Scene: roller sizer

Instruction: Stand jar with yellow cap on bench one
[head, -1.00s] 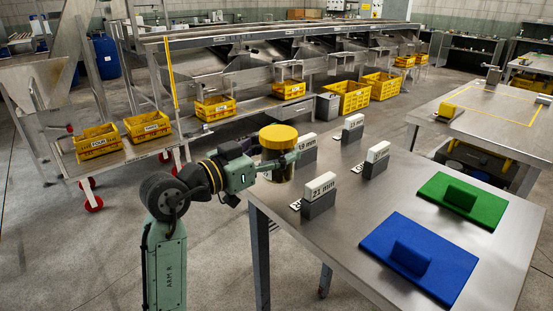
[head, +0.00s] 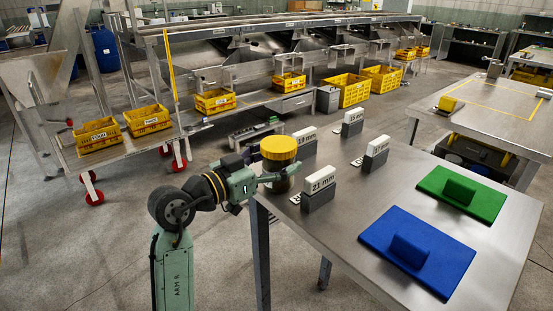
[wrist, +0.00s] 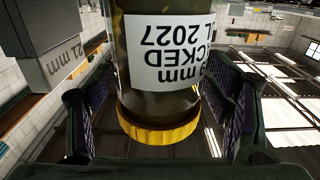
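The jar with yellow cap (head: 279,148) is upright at the left end of the near steel bench (head: 345,240). In the wrist view the jar (wrist: 160,95) appears upside down, with dark contents and a white label partly reading "mm", "PACKED" and "2027". My gripper (head: 262,180) comes from the left, its two fingers around the jar's body below the cap.
A "21 mm" sign block (head: 319,190) stands just right of the jar, with more sign blocks behind. A blue board (head: 440,265) and a green board (head: 490,208) lie on the bench's right part. Yellow crates (head: 352,92) line the sizer behind.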

